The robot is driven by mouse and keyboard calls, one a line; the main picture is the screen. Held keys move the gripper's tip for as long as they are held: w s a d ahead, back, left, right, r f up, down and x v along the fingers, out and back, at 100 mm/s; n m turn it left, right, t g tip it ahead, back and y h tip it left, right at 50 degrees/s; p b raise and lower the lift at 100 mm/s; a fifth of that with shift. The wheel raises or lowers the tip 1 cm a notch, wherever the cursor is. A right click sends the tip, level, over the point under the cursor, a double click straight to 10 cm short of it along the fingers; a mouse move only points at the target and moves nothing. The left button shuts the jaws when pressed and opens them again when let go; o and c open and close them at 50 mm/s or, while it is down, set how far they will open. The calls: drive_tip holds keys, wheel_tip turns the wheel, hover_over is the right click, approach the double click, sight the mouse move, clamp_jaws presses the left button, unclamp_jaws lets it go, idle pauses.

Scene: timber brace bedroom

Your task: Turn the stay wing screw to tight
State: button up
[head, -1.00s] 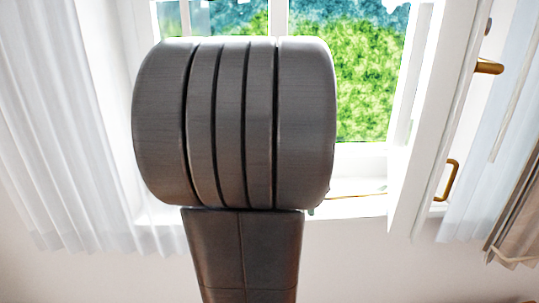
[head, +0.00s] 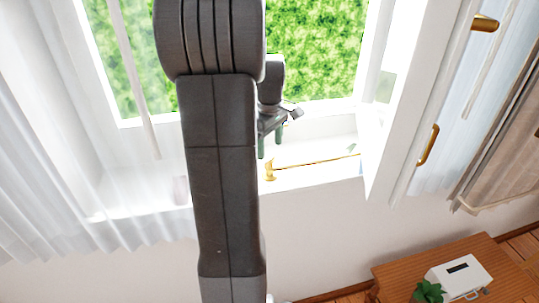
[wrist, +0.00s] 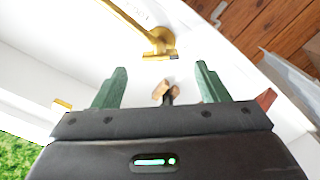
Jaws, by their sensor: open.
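The brass window stay (head: 315,161) lies along the white sill, with a small upright brass piece at its near left end. In the wrist view the stay (wrist: 128,20) runs to a round brass mount (wrist: 162,40) beyond my fingertips. A small tan piece on a dark stem (wrist: 162,89), perhaps the wing screw, shows between my green fingers, close to the palm; I cannot tell its turn. My gripper (wrist: 161,66) is open, with nothing clasped. In the head view my gripper (head: 270,149) hangs above the sill, just above the stay's left end, partly hidden by my arm.
The open white casement (head: 405,110) with brass handles (head: 428,146) stands to the right. Sheer curtains (head: 50,190) hang at left. A wooden table (head: 395,278) with a white box (head: 460,275) and plant (head: 428,291) is at lower right.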

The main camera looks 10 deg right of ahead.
sight(270, 164)
wheel_tip(270, 164, down, 5)
drive_tip(key=shift+r, duration=0.1)
idle(0.3)
drive_tip(key=c, duration=1)
